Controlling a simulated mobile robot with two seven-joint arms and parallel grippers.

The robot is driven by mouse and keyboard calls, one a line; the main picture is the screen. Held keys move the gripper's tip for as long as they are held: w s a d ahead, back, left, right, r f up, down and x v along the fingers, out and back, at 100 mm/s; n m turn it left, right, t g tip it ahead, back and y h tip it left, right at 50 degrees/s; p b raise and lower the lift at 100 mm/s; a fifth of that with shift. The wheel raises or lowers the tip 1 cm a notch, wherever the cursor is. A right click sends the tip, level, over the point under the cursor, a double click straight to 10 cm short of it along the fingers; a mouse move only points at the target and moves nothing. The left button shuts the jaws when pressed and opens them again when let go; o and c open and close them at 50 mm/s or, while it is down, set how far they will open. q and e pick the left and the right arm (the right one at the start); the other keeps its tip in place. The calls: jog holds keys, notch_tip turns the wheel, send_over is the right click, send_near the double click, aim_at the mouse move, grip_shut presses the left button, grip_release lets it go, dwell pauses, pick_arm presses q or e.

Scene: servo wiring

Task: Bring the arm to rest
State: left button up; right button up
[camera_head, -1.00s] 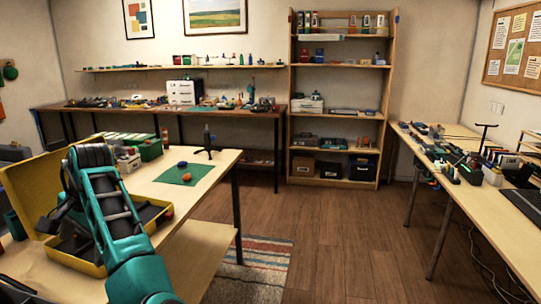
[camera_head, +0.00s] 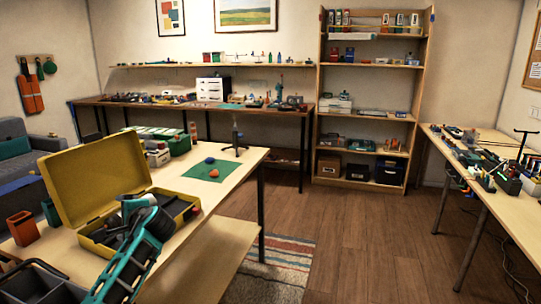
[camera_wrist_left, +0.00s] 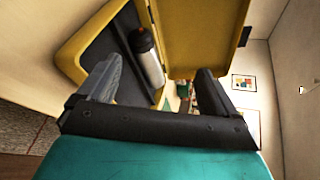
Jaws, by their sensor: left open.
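My left arm comes in at the lower left of the head view, with its teal links over the front of the open yellow case (camera_head: 95,180). My left gripper (camera_wrist_left: 157,72) shows clearly in the left wrist view, its two dark fingers spread wide with nothing touching them. In the head view the gripper's fingertips are hard to make out near the case. My right gripper is not in view.
The case stands on a wooden table (camera_head: 228,168). A green mat (camera_head: 207,172) with a small blue and an orange object lies right of it. An orange cup (camera_head: 23,228) stands to its left. Wooden floor (camera_head: 345,240) is clear between this table and the right bench.

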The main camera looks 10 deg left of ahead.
pick_arm(q)
jog(key=w+d+r+n+t+h, duration=0.3)
jog(key=w+d+t+h, duration=0.2)
jog(key=d+t+h, duration=0.15)
jog(key=w+d+r+n+t+h, duration=0.3)
jog(key=w+d+t+h, duration=0.25)
jog(key=d, duration=0.25)
jog(key=s+d+f+g+h, duration=0.1)
jog(key=s+d+f, duration=0.2)
jog(key=s+f, duration=0.3)
jog(key=s+d+f+g, duration=0.25)
jog(key=s+f, duration=0.25)
jog(key=f, duration=0.3)
jog(key=s+d+f+g+h, duration=0.1)
jog(key=s+d+f, duration=0.35)
jog(key=f, duration=0.25)
jog(key=s+d+f+g, duration=0.1)
jog(key=s+d+f, duration=0.1)
jog(key=s, duration=0.5)
jog(key=s+d+f+g, duration=0.1)
jog(key=s+d+f, duration=0.1)
jog(key=s, duration=0.5)
jog(key=s+d+f+g, duration=0.1)
jog(key=s+d+f, duration=0.2)
jog(key=s, duration=0.4)
jog(key=shift+s+f+h, duration=0.3)
jog(key=shift+s+f, duration=0.1)
jog(key=shift+f, duration=0.4)
